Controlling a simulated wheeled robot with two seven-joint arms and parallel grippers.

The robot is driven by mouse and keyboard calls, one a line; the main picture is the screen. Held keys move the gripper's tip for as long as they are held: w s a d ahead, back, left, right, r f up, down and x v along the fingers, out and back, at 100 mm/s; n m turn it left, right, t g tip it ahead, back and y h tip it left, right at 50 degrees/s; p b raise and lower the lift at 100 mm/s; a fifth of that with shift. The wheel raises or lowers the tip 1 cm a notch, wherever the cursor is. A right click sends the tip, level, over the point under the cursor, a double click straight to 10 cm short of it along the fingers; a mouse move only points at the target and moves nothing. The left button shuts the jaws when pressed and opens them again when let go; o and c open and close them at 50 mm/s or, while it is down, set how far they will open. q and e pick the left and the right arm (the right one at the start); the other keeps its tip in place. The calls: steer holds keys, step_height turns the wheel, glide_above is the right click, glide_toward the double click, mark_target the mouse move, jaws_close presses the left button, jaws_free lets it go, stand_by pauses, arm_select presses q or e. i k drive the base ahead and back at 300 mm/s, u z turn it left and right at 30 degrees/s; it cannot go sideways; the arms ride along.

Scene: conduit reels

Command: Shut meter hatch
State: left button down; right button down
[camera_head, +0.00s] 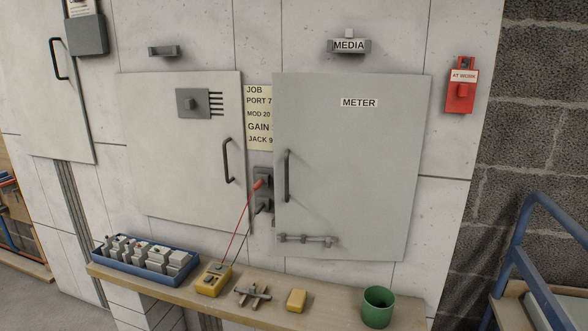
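The meter hatch (350,165) is a large grey door with a METER label (359,102), on the right part of the white panel wall. A black upright handle (287,176) is near its left edge. A small grey bar fitting (305,239) runs across its lower left. Its left edge overlaps the printed JOB card (258,118), cutting off some text, so the hatch seems to stand out from the wall. How far it is open I cannot tell. What is behind it is hidden. Neither of my grippers is in view.
A second grey door (180,145) is left of the card. A red lead runs from a socket plate (262,180) to a yellow meter (213,280) on the wooden shelf (245,303). A blue tray (120,263), yellow block (296,300) and green cup (378,306) stand there too.

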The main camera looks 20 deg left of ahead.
mark_target(347, 147)
steer(key=k, duration=1.2)
steer(key=u, duration=0.95)
steer(key=i, duration=1.9)
steer(key=z, duration=0.45)
